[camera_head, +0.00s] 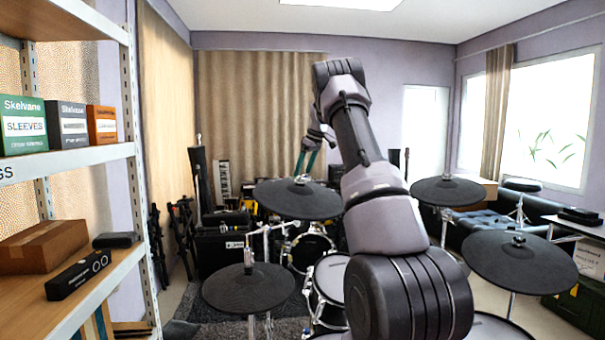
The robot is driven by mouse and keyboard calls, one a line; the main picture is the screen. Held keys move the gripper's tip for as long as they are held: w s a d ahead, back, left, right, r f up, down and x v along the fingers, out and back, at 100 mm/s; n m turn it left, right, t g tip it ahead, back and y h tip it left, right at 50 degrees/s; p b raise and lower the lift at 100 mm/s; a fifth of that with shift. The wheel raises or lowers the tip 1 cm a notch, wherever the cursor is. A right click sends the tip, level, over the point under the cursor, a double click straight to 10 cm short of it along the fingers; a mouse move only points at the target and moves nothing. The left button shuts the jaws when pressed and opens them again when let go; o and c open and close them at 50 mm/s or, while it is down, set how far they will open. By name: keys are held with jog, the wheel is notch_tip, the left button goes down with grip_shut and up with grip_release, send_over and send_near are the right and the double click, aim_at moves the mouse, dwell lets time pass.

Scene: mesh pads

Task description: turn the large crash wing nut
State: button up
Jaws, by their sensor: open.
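A dark round cymbal pad (277,199) stands left of centre on a stand, with a small metal wing nut (301,179) at the top of its middle. No label shows which pad is the large crash; this is the one under my gripper. My gripper (304,171) has two teal fingers, which point down and stand apart just above that wing nut. It is empty. I cannot tell whether the fingertips straddle the nut or touch it. My arm hides the area right of this pad.
Other dark pads stand at the front left (247,289), the right (515,264) and the back right (447,191), with topped stands. Drums (309,251) sit below. A shelf unit (95,288) with boxes fills the left side. Air above the pads is mostly clear.

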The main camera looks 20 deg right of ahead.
jog(key=shift+x, duration=0.9)
grip_shut()
jog(key=shift+m, duration=0.4)
